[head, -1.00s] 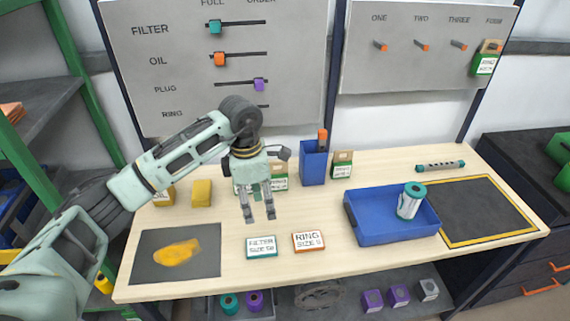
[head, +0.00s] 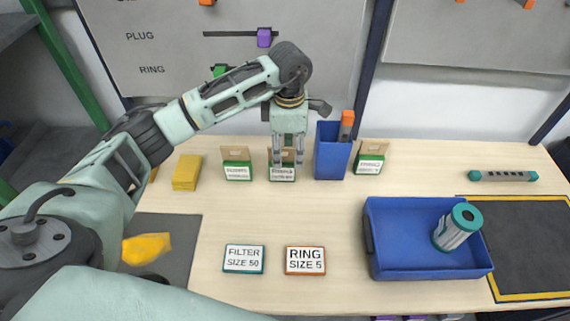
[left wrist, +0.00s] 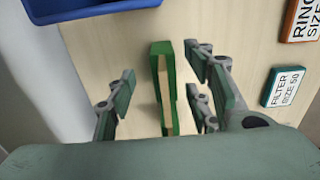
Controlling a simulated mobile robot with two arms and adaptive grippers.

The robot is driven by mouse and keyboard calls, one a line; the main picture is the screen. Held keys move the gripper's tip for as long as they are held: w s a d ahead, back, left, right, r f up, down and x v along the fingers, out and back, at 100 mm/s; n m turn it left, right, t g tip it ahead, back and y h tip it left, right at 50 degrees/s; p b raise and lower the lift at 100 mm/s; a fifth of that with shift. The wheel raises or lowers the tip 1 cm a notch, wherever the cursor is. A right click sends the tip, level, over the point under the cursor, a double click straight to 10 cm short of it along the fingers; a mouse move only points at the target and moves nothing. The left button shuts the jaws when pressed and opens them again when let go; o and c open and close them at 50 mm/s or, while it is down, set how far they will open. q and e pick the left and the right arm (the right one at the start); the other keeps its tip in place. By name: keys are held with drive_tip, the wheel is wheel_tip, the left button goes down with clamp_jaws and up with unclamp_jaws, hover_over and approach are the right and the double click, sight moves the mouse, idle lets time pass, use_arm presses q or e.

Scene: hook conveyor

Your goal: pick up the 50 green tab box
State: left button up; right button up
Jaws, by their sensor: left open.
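Small tan boxes with green labelled fronts stand at the back of the table: one on the left (head: 237,171), one in the middle (head: 282,173) and one right of the blue holder (head: 369,164). Their small print is too blurred to tell which reads 50. My left gripper (head: 287,158) is open, pointing down at the middle box and partly hiding it. In the left wrist view, a green-sided box (left wrist: 163,75) stands between the open fingers (left wrist: 160,90), with gaps on both sides. My right gripper is out of view.
A blue holder (head: 331,157) with an orange-topped item stands close right of the gripper. A yellow block (head: 187,173) is left. Cards reading FILTER SIZE 50 (head: 244,259) and RING SIZE 5 (head: 305,261) lie in front. A blue tray (head: 395,260) holds a teal-capped cylinder.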

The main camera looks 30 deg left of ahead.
sight(287, 172)
use_arm(q)
drive_tip(key=shift+s+a+f, duration=0.1)
drive_tip(key=shift+s+f, duration=0.1)
drive_tip(key=shift+f, duration=0.15)
drive_tip(key=f, duration=0.1)
drive_tip(key=f+p, duration=0.1)
drive_tip(key=a+f+p, duration=0.1)
drive_tip(key=f, duration=0.1)
drive_tip(key=shift+s+f, duration=0.1)
drive_tip(key=shift+s, duration=0.3)
drive_tip(key=shift+f, duration=0.45)
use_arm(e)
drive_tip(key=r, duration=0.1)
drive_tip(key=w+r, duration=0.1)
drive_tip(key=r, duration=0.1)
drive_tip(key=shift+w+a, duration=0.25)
use_arm(q)
drive_tip(key=shift+c, duration=0.2)
clamp_jaws()
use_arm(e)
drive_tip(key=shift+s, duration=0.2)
